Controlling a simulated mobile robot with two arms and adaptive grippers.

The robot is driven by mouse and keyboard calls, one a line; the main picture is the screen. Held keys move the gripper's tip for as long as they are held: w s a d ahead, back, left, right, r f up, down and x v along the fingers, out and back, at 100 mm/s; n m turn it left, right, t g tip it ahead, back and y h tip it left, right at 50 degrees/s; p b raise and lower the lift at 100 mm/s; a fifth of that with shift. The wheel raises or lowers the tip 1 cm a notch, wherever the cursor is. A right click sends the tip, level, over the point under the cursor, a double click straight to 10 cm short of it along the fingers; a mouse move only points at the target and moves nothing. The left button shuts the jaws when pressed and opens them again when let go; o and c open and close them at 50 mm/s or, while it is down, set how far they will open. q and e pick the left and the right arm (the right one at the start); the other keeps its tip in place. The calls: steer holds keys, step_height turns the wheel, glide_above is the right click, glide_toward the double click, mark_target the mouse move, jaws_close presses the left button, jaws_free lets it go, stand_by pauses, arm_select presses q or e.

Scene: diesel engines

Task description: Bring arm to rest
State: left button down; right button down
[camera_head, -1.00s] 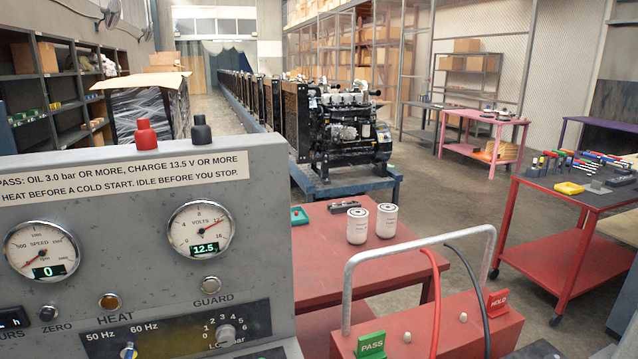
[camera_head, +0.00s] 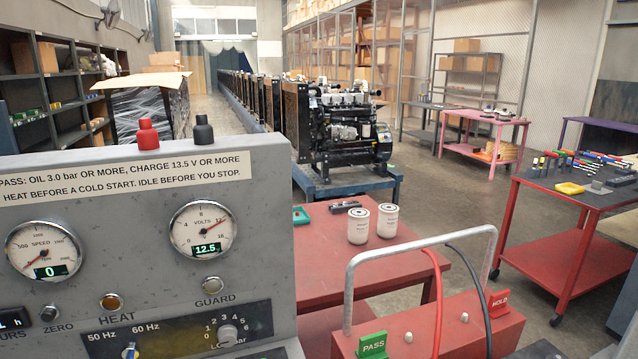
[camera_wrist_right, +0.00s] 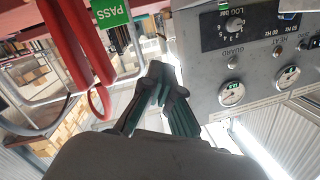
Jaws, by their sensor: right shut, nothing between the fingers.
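My right gripper (camera_wrist_right: 160,85) shows in the right wrist view with its dark green fingers together and nothing between them. It is in free space beside the grey control panel (camera_wrist_right: 238,65), apart from it as far as I can tell. That view is upside down. The same panel (camera_head: 120,230) fills the lower left of the head view, with a speed dial reading 0 and a volts dial reading 12.5. Neither gripper can be made out in the head view, and my left gripper is not in view.
A red box with a grey bar handle (camera_head: 425,240), cables and PASS (camera_head: 372,345) and HOLD (camera_head: 499,303) tags stands right of the panel. Behind it, a red table (camera_head: 335,255) holds two white filters. A red tool cart (camera_head: 570,240) stands right. Open floor lies between.

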steer(key=s+d+f+n+g+h, duration=0.1)
steer(key=s+d+f+g+h, duration=0.2)
steer(key=s, duration=0.4)
steer(key=s+f+g+h, duration=0.2)
steer(key=s+f+g, duration=0.15)
steer(key=s, duration=0.35)
steer(key=s+d+f+n+g+h, duration=0.1)
steer(key=s+d+f+g+h, duration=0.15)
steer(key=s+g, duration=0.35)
step_height(320, 180, down, 25)
steer(key=s, duration=0.2)
steer(key=s+d+f+g, duration=0.1)
steer(key=s+d+f, duration=0.1)
steer(key=s+f, duration=1.5)
steer(key=shift+s+d+n, duration=0.15)
steer(key=shift+d+n, duration=0.15)
steer(key=shift+g+h, duration=0.25)
